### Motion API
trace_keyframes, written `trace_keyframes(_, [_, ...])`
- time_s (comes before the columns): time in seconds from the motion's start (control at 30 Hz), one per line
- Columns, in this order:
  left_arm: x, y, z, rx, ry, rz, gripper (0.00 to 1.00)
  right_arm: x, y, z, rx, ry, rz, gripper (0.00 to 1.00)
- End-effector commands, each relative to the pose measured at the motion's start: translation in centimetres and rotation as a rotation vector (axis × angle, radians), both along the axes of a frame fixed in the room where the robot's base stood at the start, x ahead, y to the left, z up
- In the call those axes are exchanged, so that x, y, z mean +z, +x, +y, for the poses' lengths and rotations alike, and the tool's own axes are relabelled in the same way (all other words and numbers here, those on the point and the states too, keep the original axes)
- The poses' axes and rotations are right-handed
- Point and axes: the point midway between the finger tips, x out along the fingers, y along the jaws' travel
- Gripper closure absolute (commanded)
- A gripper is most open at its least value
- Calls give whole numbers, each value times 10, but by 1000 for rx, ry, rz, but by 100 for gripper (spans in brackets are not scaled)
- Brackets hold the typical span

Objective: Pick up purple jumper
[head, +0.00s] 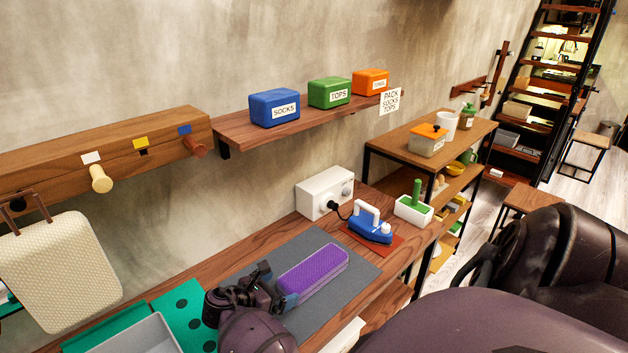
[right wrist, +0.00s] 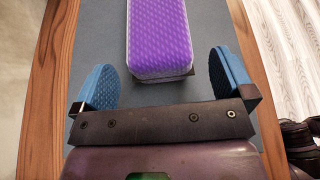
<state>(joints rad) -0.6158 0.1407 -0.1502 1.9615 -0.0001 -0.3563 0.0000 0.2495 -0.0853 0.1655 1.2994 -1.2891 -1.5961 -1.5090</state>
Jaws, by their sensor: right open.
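The purple jumper (head: 313,270) is a folded, long block with a knit pattern, lying flat on the grey mat (head: 348,257) on the wooden worktop. In the right wrist view the jumper (right wrist: 160,35) runs away from me, its near end toward my fingers. My right gripper (head: 278,284) is open and empty at the jumper's near left end. In the right wrist view its blue finger pads (right wrist: 162,68) stand wide on either side of that end, with gaps on both sides. I cannot tell how far the pads are above the mat. My left gripper is not in view.
A blue iron (head: 372,228) on a red pad and a white box with a dial (head: 325,193) stand beyond the mat. A grey tray (head: 150,335) and green cloth lie at lower left. Labelled boxes stand on the wall shelf (head: 240,131); a cream bag hangs from the peg rail.

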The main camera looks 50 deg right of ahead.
Motion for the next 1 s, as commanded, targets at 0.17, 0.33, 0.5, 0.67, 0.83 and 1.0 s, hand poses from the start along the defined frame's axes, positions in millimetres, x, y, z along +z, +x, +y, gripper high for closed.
trace_keyframes(0.17, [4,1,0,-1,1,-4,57,-6,0,-19,-2,-1,1,0])
trace_keyframes(0.33, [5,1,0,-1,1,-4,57,-15,-2,-40,-2,-1,1,0])
trace_keyframes(0.5, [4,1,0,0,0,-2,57,-18,-2,-45,-1,0,-1,0])
trace_keyframes(0.67, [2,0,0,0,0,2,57,-18,-2,-45,-1,0,-1,6])
trace_keyframes(0.83, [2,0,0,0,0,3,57,-18,-2,-45,-1,0,-1,32])
trace_keyframes(1.0, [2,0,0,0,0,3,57,-17,-2,-45,-1,-1,-2,48])
